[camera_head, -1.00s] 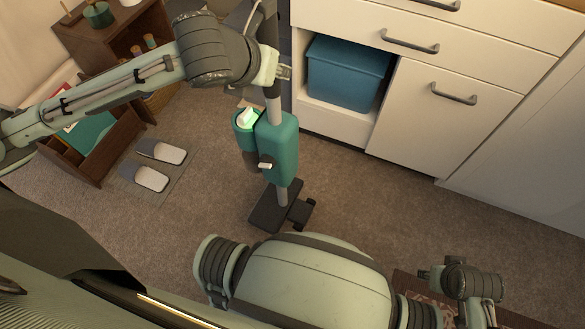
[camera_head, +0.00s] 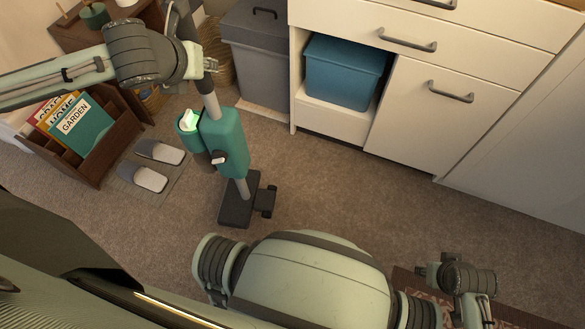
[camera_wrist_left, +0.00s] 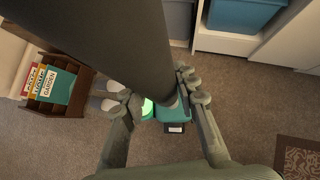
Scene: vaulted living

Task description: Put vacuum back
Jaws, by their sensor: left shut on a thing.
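The vacuum (camera_head: 225,140) is a teal stick cleaner with a grey pole and a dark floor head (camera_head: 236,207). It stands slightly tilted, its head on or just above the carpet. My left gripper (camera_head: 208,67) is shut on its pole above the teal body. In the left wrist view, the vacuum's dark upper part (camera_wrist_left: 110,45) passes between the fingers and hides part of the scene; its teal body shows below. My right gripper (camera_head: 424,272) is low at the right, away from the vacuum; its fingers are too small to read.
A grey lidded bin (camera_head: 258,62) stands beside the white cabinet (camera_head: 420,125), which holds a blue box (camera_head: 343,73). At left are a magazine rack (camera_head: 92,168) and slippers (camera_head: 150,178) on a mat. A patterned rug (camera_wrist_left: 300,158) lies at right. Carpet between is clear.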

